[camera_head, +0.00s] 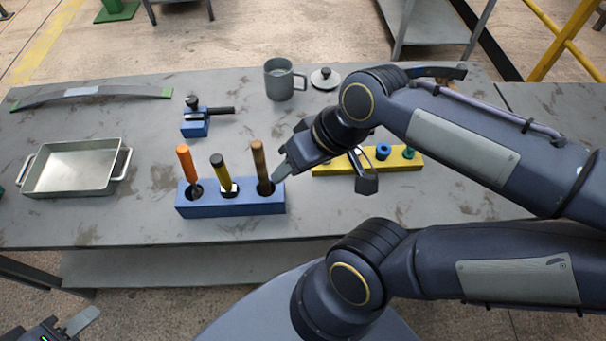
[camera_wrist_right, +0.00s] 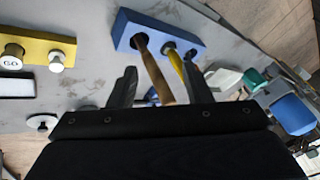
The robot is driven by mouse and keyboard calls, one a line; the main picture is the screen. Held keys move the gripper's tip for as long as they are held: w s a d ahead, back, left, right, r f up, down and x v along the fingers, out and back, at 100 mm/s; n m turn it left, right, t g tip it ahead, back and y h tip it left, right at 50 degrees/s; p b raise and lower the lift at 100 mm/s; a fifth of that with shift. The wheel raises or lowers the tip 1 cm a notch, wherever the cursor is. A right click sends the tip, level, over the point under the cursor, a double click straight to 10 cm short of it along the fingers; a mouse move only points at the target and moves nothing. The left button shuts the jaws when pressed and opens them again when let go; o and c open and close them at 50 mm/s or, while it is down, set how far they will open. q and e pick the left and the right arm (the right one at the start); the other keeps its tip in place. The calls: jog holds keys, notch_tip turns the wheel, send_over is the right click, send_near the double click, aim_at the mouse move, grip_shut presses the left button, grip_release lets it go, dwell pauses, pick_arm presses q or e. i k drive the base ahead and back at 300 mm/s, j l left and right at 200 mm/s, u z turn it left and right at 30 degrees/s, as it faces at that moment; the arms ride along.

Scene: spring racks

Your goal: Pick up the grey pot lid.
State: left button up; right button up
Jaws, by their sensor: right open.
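The grey pot lid (camera_head: 325,78) is a small pale disc with a dark knob, lying on the back of the table just right of the grey mug (camera_head: 279,80). My right gripper (camera_head: 325,176) is open and empty, above the table between the blue block and the yellow block, well in front of the lid. In the right wrist view its fingers (camera_wrist_right: 163,88) are apart, with a brown handle visible between them. A pale disc with a dark centre (camera_wrist_right: 42,122) at lower left there may be the lid. My left gripper (camera_head: 68,326) is at the bottom left corner, partly cut off.
The blue block (camera_head: 235,204) holds upright tools with orange, yellow and brown handles close to my right gripper. The yellow block (camera_head: 330,168) carries several small pieces. A metal tray (camera_head: 75,168) is at left, a blue clamp-like item (camera_head: 195,128) behind. Bare table lies before the mug.

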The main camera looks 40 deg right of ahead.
aim_at(324, 78)
jog(key=z, duration=1.45)
